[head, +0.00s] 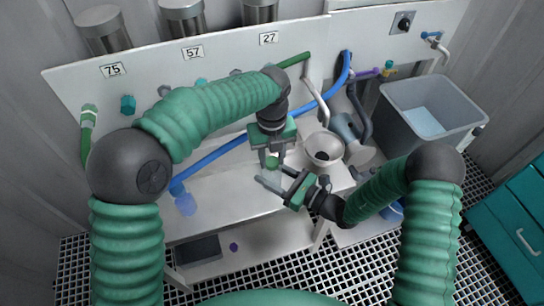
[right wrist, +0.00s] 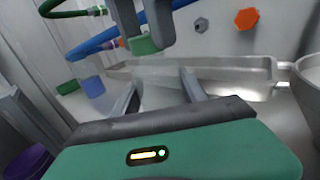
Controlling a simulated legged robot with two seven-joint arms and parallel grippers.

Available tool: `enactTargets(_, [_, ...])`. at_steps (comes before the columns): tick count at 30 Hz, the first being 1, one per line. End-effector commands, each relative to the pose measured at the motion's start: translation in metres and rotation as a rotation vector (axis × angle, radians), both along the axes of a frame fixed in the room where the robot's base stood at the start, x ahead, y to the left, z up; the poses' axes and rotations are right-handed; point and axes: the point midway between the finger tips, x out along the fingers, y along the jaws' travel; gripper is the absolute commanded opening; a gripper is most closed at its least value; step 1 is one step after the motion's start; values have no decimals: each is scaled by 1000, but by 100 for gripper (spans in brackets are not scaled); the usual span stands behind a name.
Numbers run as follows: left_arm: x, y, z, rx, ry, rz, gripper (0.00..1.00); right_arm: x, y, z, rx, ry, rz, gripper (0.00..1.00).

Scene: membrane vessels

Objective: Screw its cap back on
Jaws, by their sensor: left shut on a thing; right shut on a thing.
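A clear, pale vessel (head: 268,181) is between the fingers of my right gripper (head: 284,181), above the metal bench. The vessel (right wrist: 160,88) also shows in the right wrist view, with a finger on each side. My left gripper (head: 270,156) points down from above and is shut on a green cap (head: 272,162). In the right wrist view the cap (right wrist: 144,46) is over the vessel's top end. I cannot tell whether cap and vessel touch or whether the threads are engaged. The fingers partly hide the cap.
A metal funnel bowl (head: 323,147) stands close to the right of the grippers. A blue hose (head: 225,151) crosses behind them. A grey bin (head: 397,127) is farther right. A translucent blue cup (head: 185,204) is at the bench's left. The bench front (head: 225,211) is clear.

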Motion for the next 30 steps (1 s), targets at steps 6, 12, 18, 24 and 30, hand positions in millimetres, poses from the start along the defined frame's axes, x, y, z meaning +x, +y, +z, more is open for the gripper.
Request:
enactTargets(6, [-1, 0, -6, -7, 14, -764, 0, -1, 1, -1, -1, 0, 3, 0])
enactTargets(12, [-3, -1, -9, -8, 24, -998, 0, -1, 1, 0, 1, -1, 4, 0])
enactTargets(18, [1, -1, -2, -5, 0, -1048, 0, -1, 1, 0, 2, -1, 4, 0])
enactTargets(24, [2, -1, 0, -3, -3, -1046, 0, -2, 1, 0, 1, 0, 4, 0])
enactTargets(30, [1, -1, 0, -2, -3, -1045, 56, -1, 1, 0, 1, 1, 4, 0])
